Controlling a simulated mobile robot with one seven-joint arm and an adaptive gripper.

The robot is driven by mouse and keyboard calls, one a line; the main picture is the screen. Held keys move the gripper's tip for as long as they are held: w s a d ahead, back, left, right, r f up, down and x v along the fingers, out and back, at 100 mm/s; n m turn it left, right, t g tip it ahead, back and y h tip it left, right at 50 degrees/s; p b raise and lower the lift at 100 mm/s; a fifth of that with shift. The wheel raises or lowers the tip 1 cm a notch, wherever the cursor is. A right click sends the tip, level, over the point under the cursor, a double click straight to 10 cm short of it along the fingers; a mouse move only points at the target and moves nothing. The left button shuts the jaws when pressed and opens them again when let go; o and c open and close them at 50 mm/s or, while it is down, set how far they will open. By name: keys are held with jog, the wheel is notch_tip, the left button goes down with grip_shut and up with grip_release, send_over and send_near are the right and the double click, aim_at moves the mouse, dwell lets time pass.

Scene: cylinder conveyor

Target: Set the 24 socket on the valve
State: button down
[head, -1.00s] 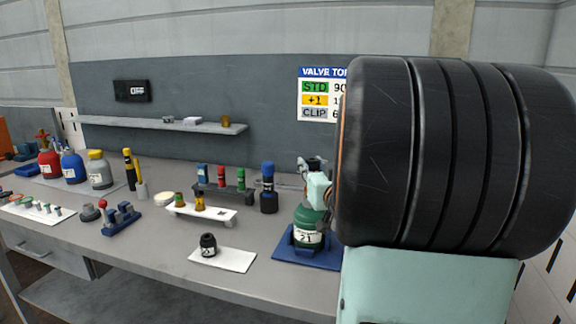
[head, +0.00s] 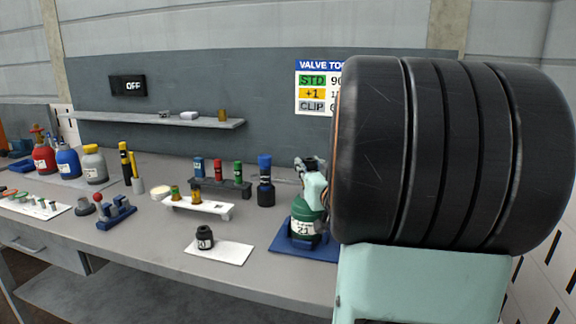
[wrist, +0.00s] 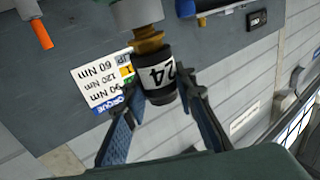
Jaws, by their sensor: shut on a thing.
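In the wrist view, turned upside down, my gripper (wrist: 158,80) is shut on the black socket (wrist: 158,88) with a white 24 label, one finger on each side. The socket is in line with a brass fitting (wrist: 148,42) and looks in contact with it. Whether it is fully seated I cannot tell. In the head view, the green cylinder (head: 304,208), labelled 21, stands in a blue holder beside my arm. My arm hides most of its top, and the gripper is not clear there.
Another black socket (head: 205,238) stands on a white mat (head: 230,252). A white rack (head: 215,208) holds amber pieces. A dark rack (head: 207,186) holds coloured sockets, with a blue-topped tool (head: 265,182) beside it. The front of the bench (head: 150,250) is clear.

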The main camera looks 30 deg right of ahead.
jog(key=shift+f+b, duration=0.4)
jog(key=shift+f, duration=0.05)
jog(key=c, duration=1.5)
grip_release()
jog(key=shift+r, duration=0.15)
jog(key=shift+r+p, duration=2.35)
jog(key=shift+r, duration=0.55)
